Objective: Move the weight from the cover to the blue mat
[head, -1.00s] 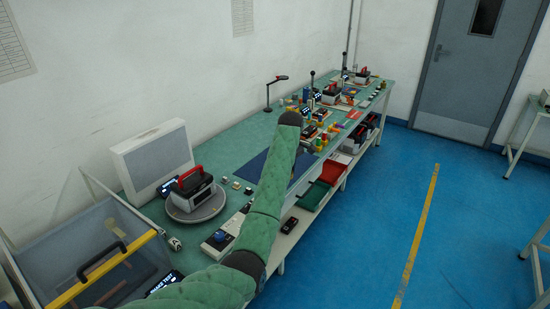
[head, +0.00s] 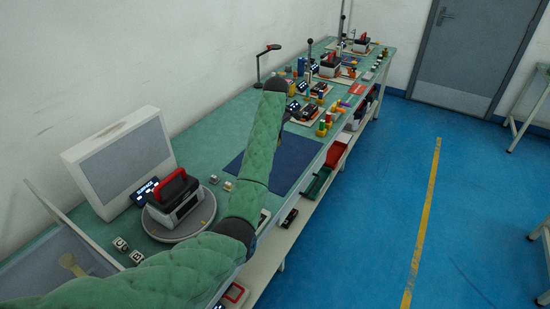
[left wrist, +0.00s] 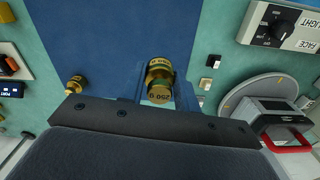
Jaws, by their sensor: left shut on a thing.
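My left gripper (left wrist: 160,88) is shut on a brass weight (left wrist: 159,76) with a dark label band, its bluish fingers on either side. In the left wrist view the weight shows in front of the blue mat (left wrist: 140,25); I cannot tell whether it touches the mat. The blue mat (head: 282,172) also shows on the bench in the head view, partly behind my left arm. My arm hides the left gripper and the held weight there. I cannot make out the cover. My right gripper is not in view.
A smaller brass weight (left wrist: 75,84) stands near the mat's left edge in the wrist view. A turntable (head: 160,232) carries a red-handled device (head: 178,200). Small blocks (head: 221,182) lie between turntable and mat. Several devices and coloured parts crowd the far bench.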

